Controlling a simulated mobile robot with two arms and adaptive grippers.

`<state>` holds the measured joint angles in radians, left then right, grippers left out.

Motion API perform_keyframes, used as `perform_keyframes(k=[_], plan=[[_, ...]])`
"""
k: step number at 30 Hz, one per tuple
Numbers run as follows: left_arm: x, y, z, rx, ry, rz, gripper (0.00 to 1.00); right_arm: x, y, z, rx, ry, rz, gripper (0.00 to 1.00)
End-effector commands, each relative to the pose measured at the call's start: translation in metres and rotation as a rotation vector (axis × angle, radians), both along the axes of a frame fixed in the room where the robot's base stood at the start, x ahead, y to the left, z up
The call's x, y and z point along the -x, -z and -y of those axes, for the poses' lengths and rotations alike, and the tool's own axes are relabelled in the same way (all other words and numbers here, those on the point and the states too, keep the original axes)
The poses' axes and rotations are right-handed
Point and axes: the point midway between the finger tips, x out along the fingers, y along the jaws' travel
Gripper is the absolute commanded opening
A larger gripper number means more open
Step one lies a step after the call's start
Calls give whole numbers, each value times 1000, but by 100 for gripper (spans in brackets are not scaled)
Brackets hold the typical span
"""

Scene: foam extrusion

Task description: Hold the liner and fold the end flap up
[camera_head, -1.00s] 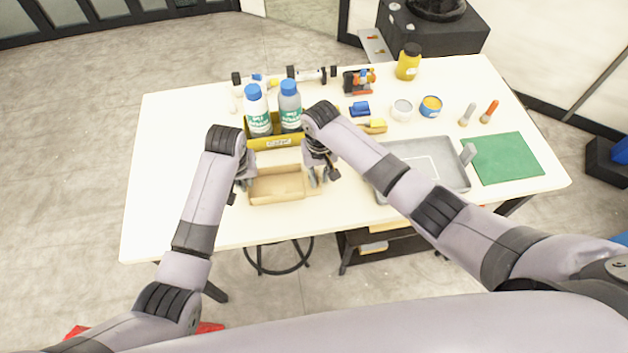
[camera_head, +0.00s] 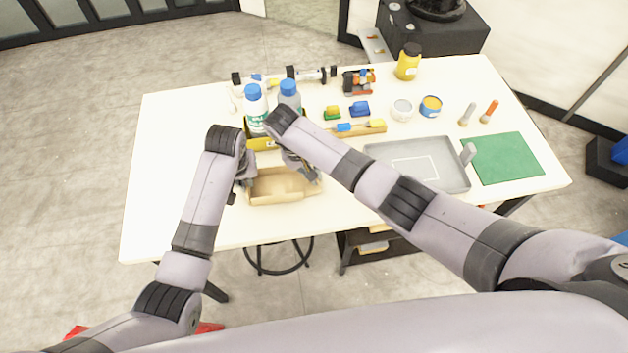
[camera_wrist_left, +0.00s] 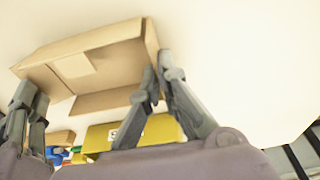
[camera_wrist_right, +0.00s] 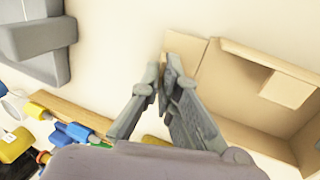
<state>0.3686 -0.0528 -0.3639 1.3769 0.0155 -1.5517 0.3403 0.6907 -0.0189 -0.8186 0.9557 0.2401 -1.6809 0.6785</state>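The liner is an open, tan cardboard tray (camera_head: 283,186) near the table's front edge. It also shows in the left wrist view (camera_wrist_left: 100,45) and right wrist view (camera_wrist_right: 290,62). My left gripper (camera_head: 243,180) is at its left end, with closely spaced fingertips (camera_wrist_left: 161,72) straddling the end wall. My right gripper (camera_head: 305,172) is at the back of the right end; its fingertips (camera_wrist_right: 162,68) are nearly together. The end flap (camera_wrist_right: 187,48) sticks outward beside and behind these fingers. Whether they touch it is unclear.
A yellow box (camera_head: 262,144) with two blue-capped bottles (camera_head: 255,108) stands just behind the liner. A grey tray (camera_head: 440,180) and green mat (camera_head: 507,158) lie to the right. Small blue and yellow parts (camera_head: 360,108) sit behind. The table left of the liner is clear.

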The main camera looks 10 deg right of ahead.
Motion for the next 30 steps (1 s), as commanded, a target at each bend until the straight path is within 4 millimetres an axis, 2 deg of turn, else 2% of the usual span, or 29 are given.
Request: perform_keyframes(k=[8,20,26,30], plan=[[0,0,0,1,0,0,0,0,-1,-2,50,1,-2,0],[0,0,0,1,0,0,0,0,-1,-2,47,0,-1,28],[0,0,0,1,0,0,0,0,-1,-2,47,0,-1,28],[0,0,0,1,0,0,0,0,-1,-2,47,1,-1,36]])
